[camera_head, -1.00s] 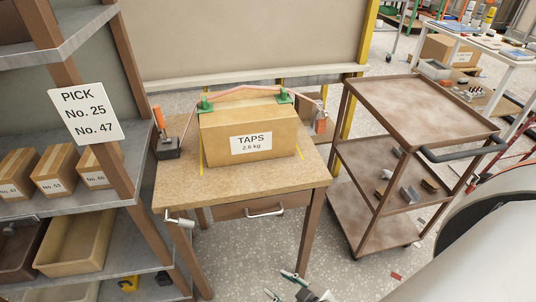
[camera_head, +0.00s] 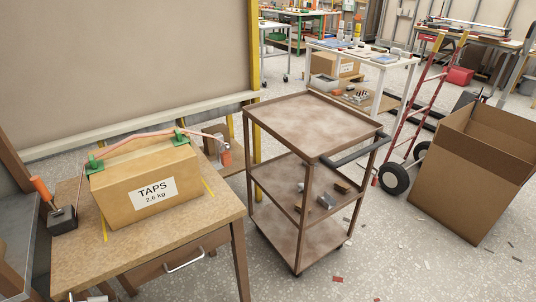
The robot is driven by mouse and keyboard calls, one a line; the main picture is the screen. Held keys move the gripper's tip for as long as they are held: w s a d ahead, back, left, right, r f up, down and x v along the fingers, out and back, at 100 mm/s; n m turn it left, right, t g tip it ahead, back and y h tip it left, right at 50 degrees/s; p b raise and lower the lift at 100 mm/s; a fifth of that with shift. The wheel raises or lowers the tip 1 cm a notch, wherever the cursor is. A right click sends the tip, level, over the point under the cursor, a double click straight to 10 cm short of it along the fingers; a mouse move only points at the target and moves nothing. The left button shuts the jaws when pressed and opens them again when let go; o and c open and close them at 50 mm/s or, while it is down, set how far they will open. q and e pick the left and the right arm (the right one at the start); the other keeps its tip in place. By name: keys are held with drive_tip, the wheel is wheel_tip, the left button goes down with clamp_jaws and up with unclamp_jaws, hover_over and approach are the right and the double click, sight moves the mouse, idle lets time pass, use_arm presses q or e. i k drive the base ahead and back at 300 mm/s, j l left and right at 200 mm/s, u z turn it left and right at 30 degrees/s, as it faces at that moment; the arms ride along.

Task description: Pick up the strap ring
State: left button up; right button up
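A pink strap (camera_head: 132,140) arches over the top of a cardboard box (camera_head: 115,200) labelled TAPS, on a wooden table (camera_head: 150,250). Green corner pieces sit under it at the box's left (camera_head: 94,163) and right (camera_head: 180,137) top edges. The strap runs right to a small grey and orange piece (camera_head: 225,155) beyond the box. I cannot make out a separate strap ring. Neither of my grippers is in view.
A dark block with an orange handle (camera_head: 60,212) stands left of the box. A brown three-level trolley (camera_head: 315,125) is right of the table. A red hand truck (camera_head: 405,140) and an open carton (camera_head: 465,180) stand further right. Floor between trolley and carton is mostly clear.

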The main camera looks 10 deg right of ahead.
sight(226, 155)
drive_tip(key=i+l, duration=0.15)
drive_tip(key=l, duration=0.15)
drive_tip(key=i+l+u, duration=0.1)
drive_tip(key=l, duration=0.25)
drive_tip(key=i+l, duration=0.2)
drive_tip(key=i+l+u, duration=0.1)
drive_tip(key=l, duration=0.35)
